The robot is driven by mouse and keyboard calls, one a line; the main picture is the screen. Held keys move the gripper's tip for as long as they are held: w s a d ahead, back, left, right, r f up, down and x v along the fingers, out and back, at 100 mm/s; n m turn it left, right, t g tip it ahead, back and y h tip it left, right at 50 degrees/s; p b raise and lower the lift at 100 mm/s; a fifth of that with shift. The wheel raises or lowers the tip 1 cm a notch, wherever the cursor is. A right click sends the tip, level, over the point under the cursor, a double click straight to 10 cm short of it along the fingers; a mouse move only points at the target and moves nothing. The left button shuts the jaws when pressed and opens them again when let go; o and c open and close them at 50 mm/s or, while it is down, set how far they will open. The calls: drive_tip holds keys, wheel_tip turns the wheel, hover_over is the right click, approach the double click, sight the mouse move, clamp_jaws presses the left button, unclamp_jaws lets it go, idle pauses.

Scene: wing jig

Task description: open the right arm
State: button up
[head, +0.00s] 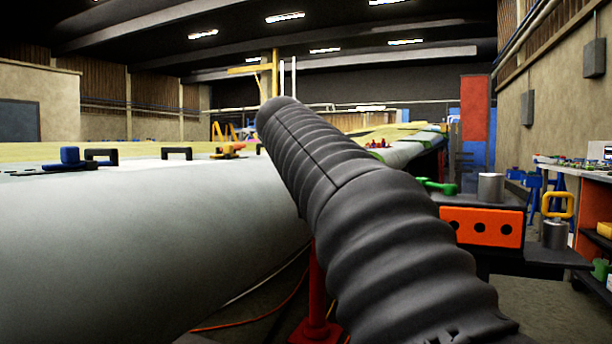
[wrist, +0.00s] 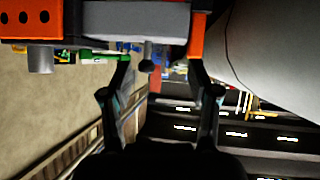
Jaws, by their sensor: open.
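My gripper (wrist: 160,64) shows in the wrist view with its two dark fingers spread apart and nothing held between them. A dark round knob (wrist: 148,56) on a grey block (wrist: 137,20) appears between the fingertips; whether they touch it I cannot tell. An orange block with dark holes (wrist: 30,24) is at the upper left of that view, which looks upside down. In the head view my ribbed black arm crosses the middle and hides my gripper. The orange block (head: 481,228) stands right of my arm there. I cannot tell which part is the "right arm".
A large pale wing (head: 130,240) fills the left, with black handles (head: 176,153) and a blue clamp (head: 70,156) on top. A green handle (head: 437,186) and a metal cylinder (head: 490,187) are above the orange block. A red stand (head: 317,300) is under the wing.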

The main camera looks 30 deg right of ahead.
drive_tip(key=w+d+r+m+g+h, duration=0.1)
drive_tip(key=w+d+r+m+h, duration=0.1)
drive_tip(key=d+r+m, duration=0.3)
drive_tip(key=shift+n, duration=0.9)
drive_tip(key=x, duration=1.2)
drive_tip(key=shift+w+d+r, duration=0.15)
drive_tip(key=shift+w+d, duration=0.1)
drive_tip(key=shift+d, duration=0.05)
drive_tip(key=shift+c, duration=0.3)
clamp_jaws()
